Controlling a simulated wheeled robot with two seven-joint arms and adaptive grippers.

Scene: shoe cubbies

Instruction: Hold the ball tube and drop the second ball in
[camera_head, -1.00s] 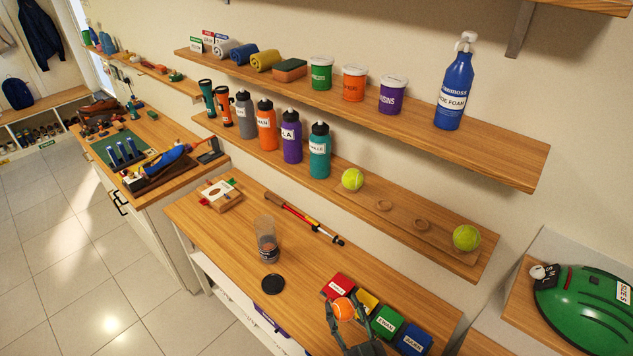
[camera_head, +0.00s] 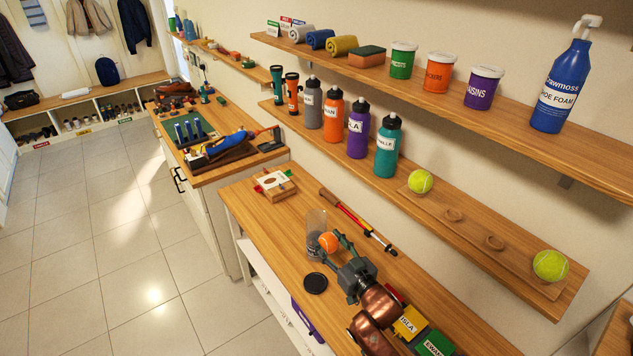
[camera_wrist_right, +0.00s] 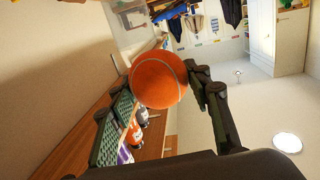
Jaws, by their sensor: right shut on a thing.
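The clear ball tube (camera_head: 315,222) stands upright on the wooden bench in the head view, with a dark lower part. Its black round lid (camera_head: 315,283) lies flat on the bench in front of it. My right gripper (camera_head: 335,243) is shut on an orange ball (camera_head: 328,242), which also shows between the two fingers in the right wrist view (camera_wrist_right: 158,80). In the head view the ball overlaps the right side of the tube. I cannot tell whether they touch, nor what is inside the tube. My left gripper is not in view.
A red-and-black pump-like tool (camera_head: 358,222) lies behind the tube. Coloured boxes (camera_head: 410,323) lie by my right arm. Two yellow-green balls (camera_head: 420,181) rest on the shelf rack above. The bench's front edge is close to the lid.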

